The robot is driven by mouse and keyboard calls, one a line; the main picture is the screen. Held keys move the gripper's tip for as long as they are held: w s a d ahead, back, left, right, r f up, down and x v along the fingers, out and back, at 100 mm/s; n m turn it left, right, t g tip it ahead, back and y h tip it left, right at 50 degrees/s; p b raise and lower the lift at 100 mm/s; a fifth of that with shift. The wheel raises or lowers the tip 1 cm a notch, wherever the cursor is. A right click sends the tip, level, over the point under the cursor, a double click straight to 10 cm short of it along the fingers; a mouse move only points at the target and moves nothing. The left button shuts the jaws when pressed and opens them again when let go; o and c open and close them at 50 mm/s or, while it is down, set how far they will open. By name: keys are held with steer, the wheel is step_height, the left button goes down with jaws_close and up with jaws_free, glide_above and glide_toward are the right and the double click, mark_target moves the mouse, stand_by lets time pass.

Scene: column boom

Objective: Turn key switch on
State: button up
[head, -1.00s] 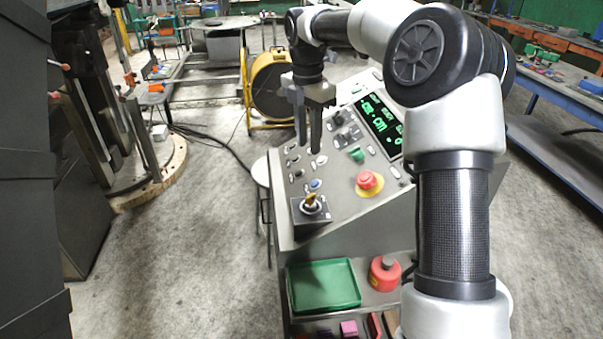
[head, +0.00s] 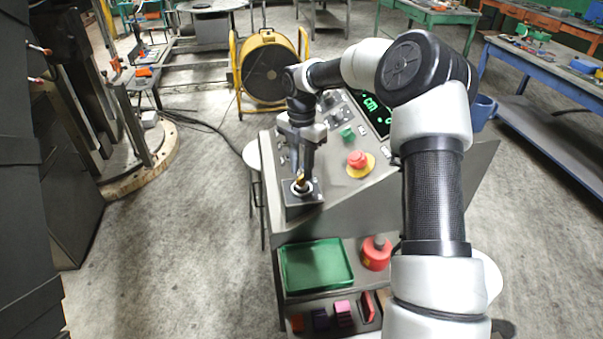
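The key switch (head: 301,188) is a brass-coloured key in a pale round collar on a dark square box (head: 304,206). The box sits at the near left corner of the sloping grey control panel. My gripper (head: 301,172) points down right at the key, with its fingers just above or around the key's top. The fingers overlap from this angle. I cannot tell whether they touch the key or how far apart they are. The fingers partly hide the key and the panel's left side.
A red emergency button (head: 357,159) on a yellow base and a green button (head: 347,134) stand right of my gripper. Below the panel are a green tray (head: 316,266) and a red cylinder (head: 376,252). A yellow drum fan (head: 268,68) stands behind.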

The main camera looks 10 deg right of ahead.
mark_target(302, 181)
steer(key=shift+f, duration=1.2)
jaws_close()
